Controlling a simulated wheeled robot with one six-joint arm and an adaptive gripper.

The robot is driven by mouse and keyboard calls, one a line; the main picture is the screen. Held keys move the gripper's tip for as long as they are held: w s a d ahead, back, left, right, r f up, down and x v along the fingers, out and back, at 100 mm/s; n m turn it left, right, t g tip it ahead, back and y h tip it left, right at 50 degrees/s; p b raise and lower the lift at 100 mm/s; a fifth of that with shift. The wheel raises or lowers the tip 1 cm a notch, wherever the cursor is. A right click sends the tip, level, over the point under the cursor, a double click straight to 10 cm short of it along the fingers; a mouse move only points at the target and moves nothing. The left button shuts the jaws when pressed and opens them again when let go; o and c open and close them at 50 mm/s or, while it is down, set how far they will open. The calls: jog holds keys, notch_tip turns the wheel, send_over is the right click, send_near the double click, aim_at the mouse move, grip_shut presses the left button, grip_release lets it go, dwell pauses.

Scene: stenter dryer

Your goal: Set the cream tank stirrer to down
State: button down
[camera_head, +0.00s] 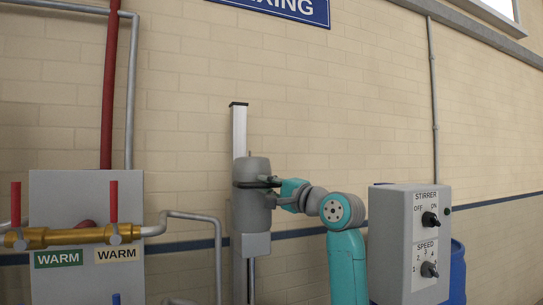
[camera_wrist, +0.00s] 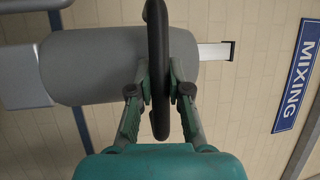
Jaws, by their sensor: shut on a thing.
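The stirrer's grey cylindrical motor (camera_head: 252,210) hangs on an upright pale rail (camera_head: 239,132) against the wall. It sits below the rail's dark top cap, and a thin shaft (camera_head: 251,285) runs down from its underside out of the frame. My gripper (camera_head: 276,189) reaches it from the right at the level of its dark handle. In the wrist view, turned sideways, my gripper (camera_wrist: 162,92) is shut on the black handle (camera_wrist: 158,50), with a finger on each side of it. The grey motor (camera_wrist: 95,65) lies behind the handle. I see no cream tank.
A grey control box (camera_head: 410,245) with STIRRER and SPEED knobs stands to the right of my arm, a blue drum (camera_head: 458,272) behind it. At left are brass valves (camera_head: 70,236) with red levers and pipes. A pipe (camera_head: 195,217) bends down left of the stirrer.

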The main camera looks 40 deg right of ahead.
notch_tip(320, 180, down, 19)
jog(key=shift+r, duration=0.2)
jog(key=shift+f, duration=0.1)
jog(key=c, duration=1.2)
grip_release()
jog(key=shift+o, duration=0.5)
jog(key=v, duration=1.2)
